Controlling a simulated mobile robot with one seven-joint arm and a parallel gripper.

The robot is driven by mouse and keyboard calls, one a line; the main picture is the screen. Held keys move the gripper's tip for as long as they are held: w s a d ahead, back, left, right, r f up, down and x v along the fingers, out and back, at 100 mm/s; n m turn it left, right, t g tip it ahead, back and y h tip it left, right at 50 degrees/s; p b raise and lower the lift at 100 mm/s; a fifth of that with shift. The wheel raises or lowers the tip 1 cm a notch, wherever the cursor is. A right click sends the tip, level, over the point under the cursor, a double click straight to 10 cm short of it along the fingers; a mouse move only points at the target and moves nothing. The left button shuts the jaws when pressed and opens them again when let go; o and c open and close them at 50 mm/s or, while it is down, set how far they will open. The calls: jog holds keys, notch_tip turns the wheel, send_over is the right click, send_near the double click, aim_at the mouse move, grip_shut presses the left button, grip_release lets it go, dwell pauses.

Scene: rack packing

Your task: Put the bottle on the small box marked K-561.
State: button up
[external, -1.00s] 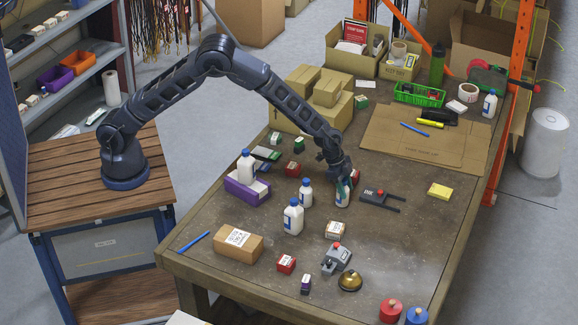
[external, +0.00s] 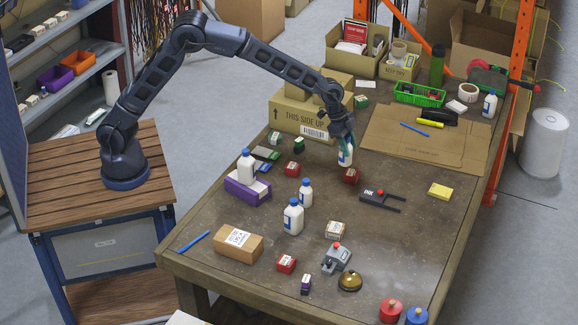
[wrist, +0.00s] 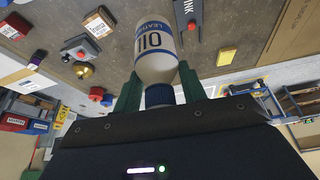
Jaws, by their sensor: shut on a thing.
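My gripper (external: 341,139) is shut on a white bottle (external: 345,157) and holds it up over the table in front of the large carton. In the wrist view my green fingers (wrist: 159,88) close around its blue cap, and the bottle (wrist: 156,52) shows a label reading LEATHER OIL. Several small boxes stand on the table: red ones (external: 351,175), (external: 292,168) and (external: 286,263), a white-topped one (external: 335,230), and green ones (external: 299,144) near the carton. The marking K-561 cannot be read on any of them.
Other white bottles stand at the left (external: 293,217), (external: 306,193), one on a purple box (external: 246,191). The large carton (external: 295,113) is just behind my gripper.

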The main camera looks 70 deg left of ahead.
jog(key=shift+s+d+r, duration=0.1)
jog(key=shift+s+r, duration=0.05)
jog(key=shift+r, duration=0.25)
jog(key=s+d+r, duration=0.3)
jog(key=s+d, duration=0.2)
jog(key=s, duration=0.5)
jog(key=s+d+r, duration=0.2)
jog(key=s+d, duration=0.3)
jog(key=s, duration=0.5)
jog(key=s+d+r+m, duration=0.1)
jog(key=s+r, duration=0.1)
jog(key=s, duration=2)
notch_tip(320, 180, down, 20)
jog(key=shift+f, duration=0.1)
jog(key=shift+f, duration=0.1)
jog(key=o, duration=1)
jog(key=shift+s, duration=0.1)
